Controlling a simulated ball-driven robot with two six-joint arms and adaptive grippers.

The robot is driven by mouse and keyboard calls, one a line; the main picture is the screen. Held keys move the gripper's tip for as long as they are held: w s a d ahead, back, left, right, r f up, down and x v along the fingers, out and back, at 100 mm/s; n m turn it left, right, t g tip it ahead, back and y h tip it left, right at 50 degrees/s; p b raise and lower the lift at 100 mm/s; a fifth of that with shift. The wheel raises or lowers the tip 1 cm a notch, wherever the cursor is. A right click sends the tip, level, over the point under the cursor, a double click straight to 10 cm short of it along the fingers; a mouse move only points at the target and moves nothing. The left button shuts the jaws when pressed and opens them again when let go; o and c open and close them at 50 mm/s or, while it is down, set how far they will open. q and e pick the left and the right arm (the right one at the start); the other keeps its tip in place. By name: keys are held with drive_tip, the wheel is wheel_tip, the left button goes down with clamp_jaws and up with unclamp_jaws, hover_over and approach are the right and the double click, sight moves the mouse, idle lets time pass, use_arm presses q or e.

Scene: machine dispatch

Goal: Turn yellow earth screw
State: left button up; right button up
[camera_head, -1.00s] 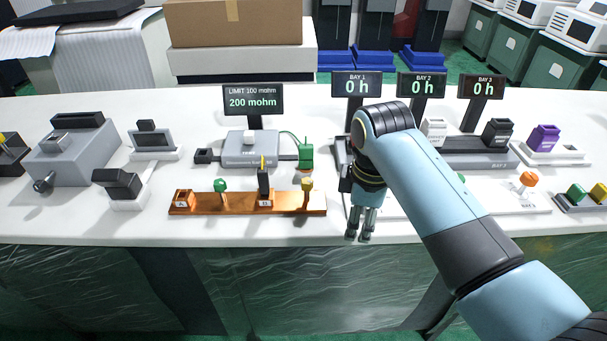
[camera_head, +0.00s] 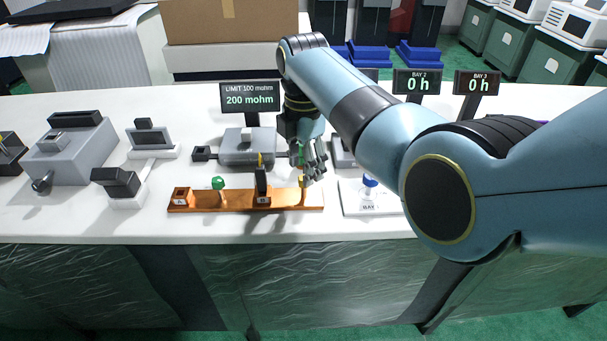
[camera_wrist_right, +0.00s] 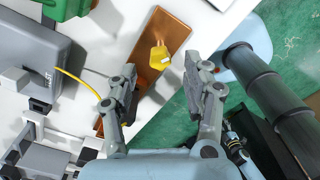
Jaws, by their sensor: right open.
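The yellow earth screw (camera_wrist_right: 158,58) stands near the end of the copper bar (camera_head: 235,203). In the right wrist view it lies between and a little beyond my two fingertips, not touching either finger. In the head view my right gripper (camera_head: 311,172) hangs over the right end of the bar and partly hides the yellow screw (camera_head: 302,186). The right gripper also shows in the right wrist view (camera_wrist_right: 166,84), open and empty. The green screw (camera_head: 218,184) stands further left on the bar. My left gripper is not in view.
A grey meter (camera_head: 243,147) stands behind the bar, under a display (camera_head: 249,99) reading 200 mohm. A black clamp (camera_head: 262,183) stands on the bar, with a yellow cable (camera_wrist_right: 78,82) nearby. A white tray (camera_head: 385,208) sits to the right. The bench front is clear.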

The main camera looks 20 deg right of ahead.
drive_tip(key=shift+f, duration=1.45)
clamp_jaws()
